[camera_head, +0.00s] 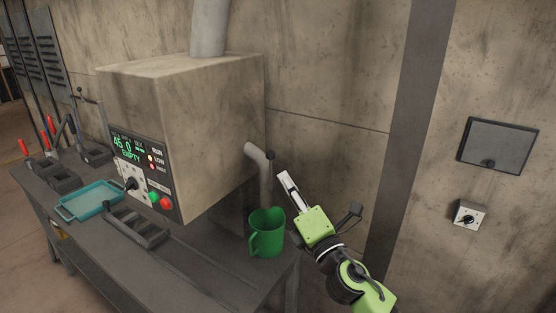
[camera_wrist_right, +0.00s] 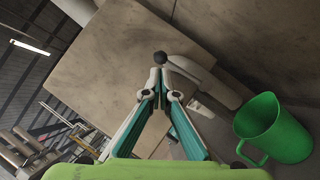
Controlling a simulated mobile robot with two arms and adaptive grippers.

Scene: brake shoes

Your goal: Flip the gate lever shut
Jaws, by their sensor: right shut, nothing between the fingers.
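The gate lever (camera_head: 270,156) shows as a dark round knob on a short stem beside the grey spout (camera_head: 255,153) on the right side of the machine. In the right wrist view the dark knob (camera_wrist_right: 160,58) appears right at the fingertips, and the spout (camera_wrist_right: 205,75) runs behind it. I cannot tell whether the fingers touch the knob. My right gripper (camera_head: 282,176) is just right of and below the knob, its fingers shut together and empty. The closed fingertips (camera_wrist_right: 160,72) also show in the right wrist view. My left gripper is not in view.
A green mug (camera_head: 267,240) stands on the table below the spout, left of my right gripper. The boxy machine (camera_head: 220,130) has a display reading EMPTY. A teal tray (camera_head: 88,201) and dark brake shoes (camera_head: 135,226) lie on the table (camera_head: 185,275). A wall switch (camera_head: 468,215) is at right.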

